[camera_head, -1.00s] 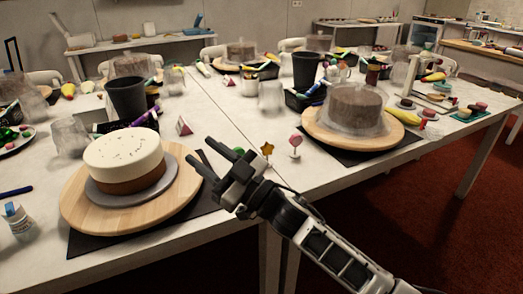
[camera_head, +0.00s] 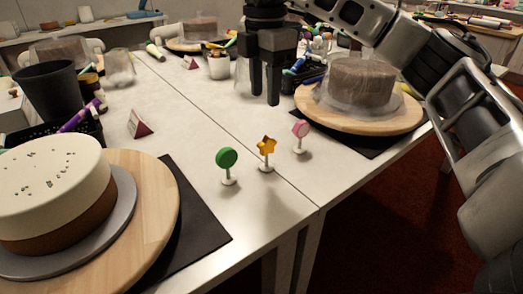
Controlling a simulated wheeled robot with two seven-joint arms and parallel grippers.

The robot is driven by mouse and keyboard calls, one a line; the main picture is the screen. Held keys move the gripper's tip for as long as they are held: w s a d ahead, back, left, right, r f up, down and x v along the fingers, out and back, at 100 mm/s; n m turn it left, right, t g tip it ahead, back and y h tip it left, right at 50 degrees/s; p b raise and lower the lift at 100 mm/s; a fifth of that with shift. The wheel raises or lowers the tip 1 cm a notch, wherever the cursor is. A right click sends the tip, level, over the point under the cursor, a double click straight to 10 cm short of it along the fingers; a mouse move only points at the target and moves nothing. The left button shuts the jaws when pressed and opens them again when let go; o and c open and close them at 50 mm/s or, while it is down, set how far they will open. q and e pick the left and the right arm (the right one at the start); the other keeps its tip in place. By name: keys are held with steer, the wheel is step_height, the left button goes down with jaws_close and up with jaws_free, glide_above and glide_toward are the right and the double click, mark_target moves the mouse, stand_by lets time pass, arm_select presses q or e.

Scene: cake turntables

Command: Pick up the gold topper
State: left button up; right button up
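The gold topper (camera_head: 267,146) is a small gold star on a short stick with a white base. It stands upright on the white table, between a green round topper (camera_head: 227,159) on its left and a pink topper (camera_head: 300,130) on its right. My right gripper (camera_head: 265,101) points down above the table, behind the gold topper in the picture and apart from it. Its two dark fingers have a gap between them and hold nothing. My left gripper is not in view.
A cream-and-brown cake (camera_head: 52,190) sits on a wooden turntable (camera_head: 152,215) at left. A covered brown cake (camera_head: 361,82) stands on another turntable (camera_head: 398,116) at right. A small red triangular card (camera_head: 139,124) stands left of the toppers. The table (camera_head: 190,120) around the toppers is mostly clear.

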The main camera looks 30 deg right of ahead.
mark_target(264, 139)
step_height(264, 139, down, 9)
steer(key=shift+f+b, duration=0.15)
steer(key=shift+b, duration=0.65)
step_height(264, 139, down, 4)
steer(key=shift+r+b, duration=0.2)
steer(key=shift+b, duration=0.25)
steer(key=shift+f, duration=0.4)
steer(key=shift+w+f, duration=0.1)
steer(key=shift+f, duration=0.1)
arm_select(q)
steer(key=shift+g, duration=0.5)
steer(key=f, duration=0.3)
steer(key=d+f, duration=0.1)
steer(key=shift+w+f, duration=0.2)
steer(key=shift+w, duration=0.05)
arm_select(e)
jaws_close()
